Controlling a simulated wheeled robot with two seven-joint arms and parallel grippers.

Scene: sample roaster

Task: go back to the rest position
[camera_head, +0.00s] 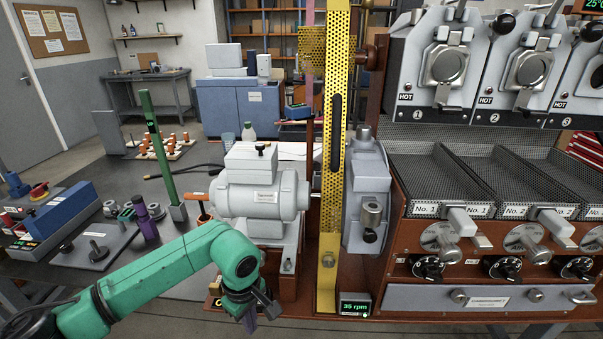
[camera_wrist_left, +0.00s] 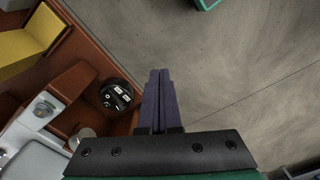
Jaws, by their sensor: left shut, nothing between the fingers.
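My left gripper (camera_head: 262,312) hangs at the end of my green left arm, low in the middle of the head view. It points down just in front of the bench's front edge, below the grey motor (camera_head: 262,196). In the left wrist view its purple fingers (camera_wrist_left: 159,90) are pressed together with nothing between them. Behind the fingertips there is only grey floor. My right gripper is not in either view.
The sample roaster (camera_head: 470,297) fills the right side. A yellow perforated guard (camera_head: 327,250) and an rpm display (camera_head: 355,307) stand right of my left gripper. A black round knob (camera_wrist_left: 116,95) is close left of the fingers.

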